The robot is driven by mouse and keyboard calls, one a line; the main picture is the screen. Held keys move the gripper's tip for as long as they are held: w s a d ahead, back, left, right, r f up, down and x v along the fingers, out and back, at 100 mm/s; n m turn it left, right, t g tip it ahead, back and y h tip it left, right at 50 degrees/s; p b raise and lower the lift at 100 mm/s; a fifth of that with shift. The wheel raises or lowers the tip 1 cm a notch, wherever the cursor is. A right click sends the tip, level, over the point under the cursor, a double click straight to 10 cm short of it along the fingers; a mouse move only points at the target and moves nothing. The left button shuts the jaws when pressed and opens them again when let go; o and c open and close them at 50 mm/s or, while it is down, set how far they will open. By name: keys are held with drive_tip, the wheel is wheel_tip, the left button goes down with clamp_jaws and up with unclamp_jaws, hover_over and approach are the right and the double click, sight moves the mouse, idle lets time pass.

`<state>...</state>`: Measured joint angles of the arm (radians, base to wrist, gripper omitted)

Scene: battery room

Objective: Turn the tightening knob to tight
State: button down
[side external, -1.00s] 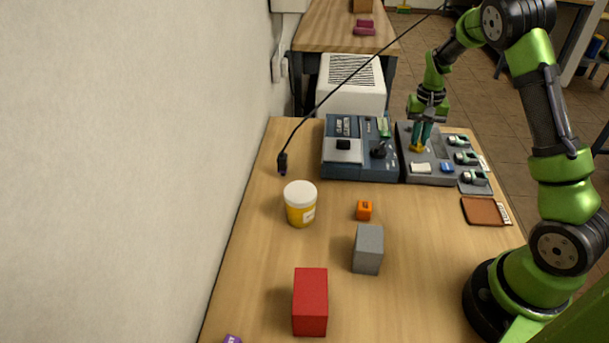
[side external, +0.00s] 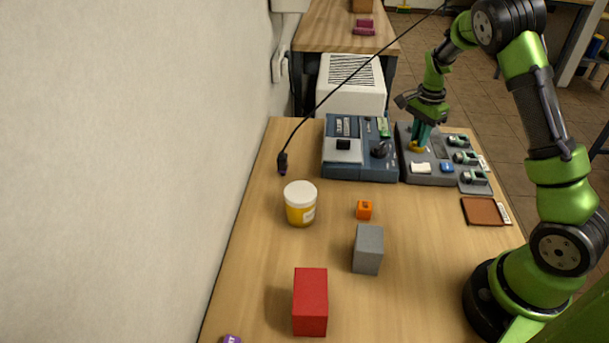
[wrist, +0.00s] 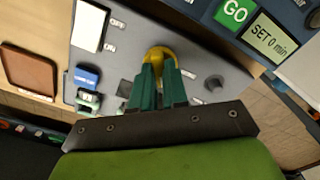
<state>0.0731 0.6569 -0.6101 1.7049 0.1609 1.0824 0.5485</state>
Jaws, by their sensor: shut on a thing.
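The yellow tightening knob (side external: 415,147) sits on the grey control panel (side external: 404,140) at the far right of the table. In the wrist view the yellow knob (wrist: 160,52) shows between and just beyond the teal fingertips. My gripper (side external: 418,140) points down and is shut on the knob; it also shows in the wrist view (wrist: 157,72). The fingers cover part of the knob, and I cannot read any tight mark beside it.
The panel also carries a white switch (side external: 421,168), a blue button (side external: 446,167) and several green-and-black parts. A blue-grey device (side external: 372,172) stands close on the left. A brown wallet (side external: 482,211), orange block (side external: 364,210) and yellow jar (side external: 300,205) are nearer. Bare table lies between.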

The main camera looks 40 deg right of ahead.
drive_tip(key=m, duration=0.6)
drive_tip(key=shift+m, duration=0.4)
idle(0.4)
drive_tip(key=c, duration=1.1)
unclamp_jaws()
drive_tip(key=shift+c, duration=0.2)
drive_tip(key=shift+r, duration=0.1)
wheel_tip(320, 180, up, 17)
